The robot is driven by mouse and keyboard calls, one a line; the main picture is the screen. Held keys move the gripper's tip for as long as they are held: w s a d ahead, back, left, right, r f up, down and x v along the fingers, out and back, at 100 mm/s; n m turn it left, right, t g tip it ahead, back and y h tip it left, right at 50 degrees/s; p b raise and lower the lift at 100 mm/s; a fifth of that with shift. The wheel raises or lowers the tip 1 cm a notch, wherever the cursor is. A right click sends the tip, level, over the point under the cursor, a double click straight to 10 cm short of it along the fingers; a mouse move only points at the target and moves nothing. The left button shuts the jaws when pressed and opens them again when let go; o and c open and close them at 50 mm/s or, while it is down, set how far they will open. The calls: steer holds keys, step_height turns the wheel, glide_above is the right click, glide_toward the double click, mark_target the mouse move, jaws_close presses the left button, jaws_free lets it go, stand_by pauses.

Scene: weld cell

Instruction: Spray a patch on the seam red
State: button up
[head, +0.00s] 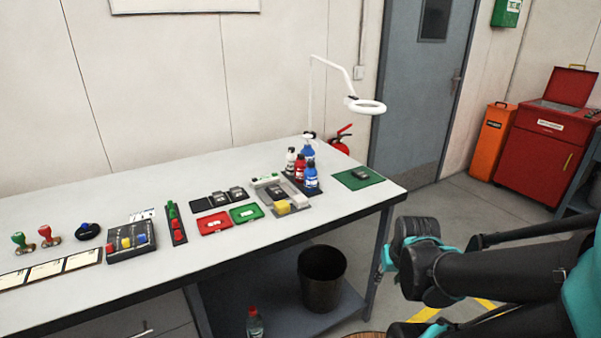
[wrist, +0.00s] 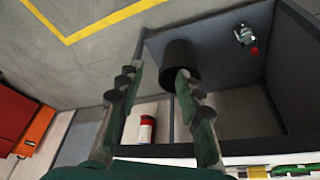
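A close group of bottles stands on a dark tray near the right end of the bench: a white one (head: 290,160), a red one (head: 300,167), a blue one (head: 311,178) and a taller blue one (head: 307,151) behind. A similar dark part (head: 361,174) lies on a green mat (head: 347,182). I cannot make out the seam. My gripper (wrist: 156,75) is open and empty, its fingers apart, away from the bench top.
The bench (head: 235,245) also bears red and green trays, stamps and a button box. A ring lamp (head: 366,106) overhangs its right end. A black bin (head: 321,277) and a red-capped bottle (head: 254,324) are below. Red (head: 545,145) and orange cabinets stand right.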

jaws_close()
stand_by(1.2)
